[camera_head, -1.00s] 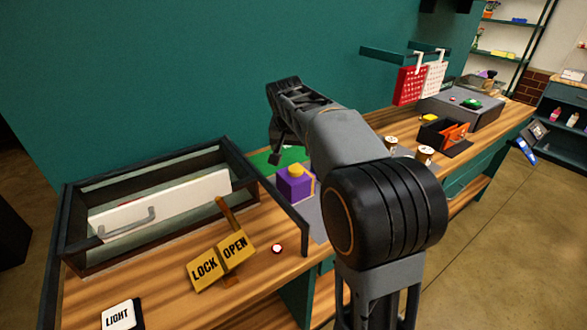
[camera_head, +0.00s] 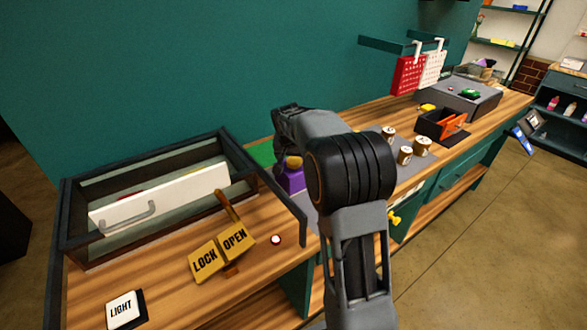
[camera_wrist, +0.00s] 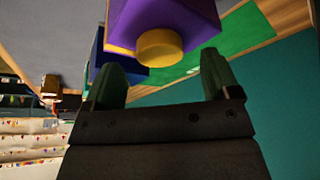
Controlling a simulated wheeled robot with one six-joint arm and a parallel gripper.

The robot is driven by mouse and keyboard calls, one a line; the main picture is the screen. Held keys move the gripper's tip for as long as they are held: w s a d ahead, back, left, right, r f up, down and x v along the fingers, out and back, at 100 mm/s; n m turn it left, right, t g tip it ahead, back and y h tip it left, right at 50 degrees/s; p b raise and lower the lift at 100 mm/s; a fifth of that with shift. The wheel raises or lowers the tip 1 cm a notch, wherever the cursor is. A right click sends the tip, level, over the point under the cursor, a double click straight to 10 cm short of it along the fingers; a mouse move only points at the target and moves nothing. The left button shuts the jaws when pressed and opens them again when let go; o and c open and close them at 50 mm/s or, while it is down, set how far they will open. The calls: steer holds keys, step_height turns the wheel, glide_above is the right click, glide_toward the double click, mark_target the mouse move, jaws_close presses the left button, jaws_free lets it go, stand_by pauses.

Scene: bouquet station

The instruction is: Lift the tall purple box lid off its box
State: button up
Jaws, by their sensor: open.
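The purple box (camera_head: 291,182) with a round yellow knob (camera_head: 294,162) on its lid stands on the counter, just right of the glass-walled case. In the wrist view the purple box (camera_wrist: 168,22) is at the top, and its yellow knob (camera_wrist: 159,49) points toward my gripper (camera_wrist: 162,82). My gripper is open, with one finger on each side of the knob's line and the knob a little beyond the fingertips. Nothing is between the fingers. In the head view my arm hides the fingers and part of the box.
A blue box (camera_wrist: 112,62) stands beside the purple one, close to the left finger. A green mat (camera_wrist: 225,45) lies behind. The case's dark frame (camera_head: 282,198) rises left of the box. Several small jars (camera_head: 405,155) stand to the right.

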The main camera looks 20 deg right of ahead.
steer(key=shift+x, duration=1.15)
steer(key=shift+c, duration=0.2)
steer(key=c, duration=1)
steer(key=shift+r, duration=0.1)
steer(key=shift+r, duration=0.55)
step_height(320, 180, up, 2)
steer(key=shift+r, duration=0.1)
steer(key=s+d+r, duration=0.2)
steer(key=d+r, duration=0.1)
steer(key=d, duration=0.1)
steer(key=s+d+r+b, duration=0.1)
steer(key=s+d+r, duration=0.2)
steer(key=d, duration=0.1)
steer(key=s+d+r+b, duration=0.1)
steer(key=s+d+r, duration=0.1)
steer(key=d+r, duration=0.1)
steer(key=shift+s+d+r, duration=0.25)
steer(key=shift+d+r, duration=0.05)
steer(key=shift+d, duration=0.15)
